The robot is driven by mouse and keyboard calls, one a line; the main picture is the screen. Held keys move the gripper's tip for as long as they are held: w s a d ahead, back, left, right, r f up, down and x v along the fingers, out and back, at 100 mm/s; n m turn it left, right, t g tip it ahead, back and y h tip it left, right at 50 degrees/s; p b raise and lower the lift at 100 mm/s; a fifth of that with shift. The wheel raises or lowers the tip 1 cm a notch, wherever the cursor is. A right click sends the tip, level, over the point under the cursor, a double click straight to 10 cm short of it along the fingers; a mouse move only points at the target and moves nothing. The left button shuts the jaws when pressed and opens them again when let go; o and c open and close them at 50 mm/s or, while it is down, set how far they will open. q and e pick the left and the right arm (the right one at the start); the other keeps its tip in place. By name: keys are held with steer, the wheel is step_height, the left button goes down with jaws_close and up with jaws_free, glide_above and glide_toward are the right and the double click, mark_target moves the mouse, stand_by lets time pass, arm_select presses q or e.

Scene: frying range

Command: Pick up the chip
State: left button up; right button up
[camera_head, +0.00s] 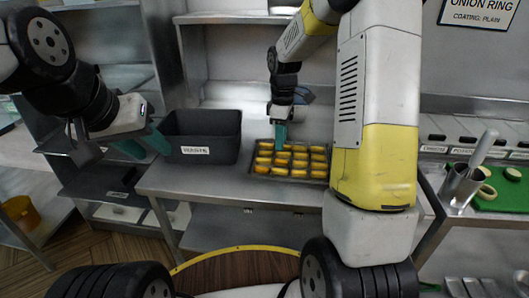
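Several yellow chips (281,162) lie in rows in a dark tray (251,175) on the metal counter. My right gripper (279,143) points down at the upper left part of the tray, with its teal fingertips close to the chips. I cannot tell whether it touches or holds one. My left gripper (147,147) is in the air at the left, in front of the grey bin's left side. Its two teal fingers are apart and nothing shows between them.
A labelled dark grey bin (209,152) stands left of the tray. At the right are a metal container (459,186) with a utensil and a green board (507,190) with pale rings. Bare counter (215,187) lies in front of the bin. An orange bucket (20,213) is at far left.

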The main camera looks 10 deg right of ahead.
mark_target(278, 160)
steer(key=f, duration=0.7)
steer(key=shift+w+a, duration=0.25)
jaws_close()
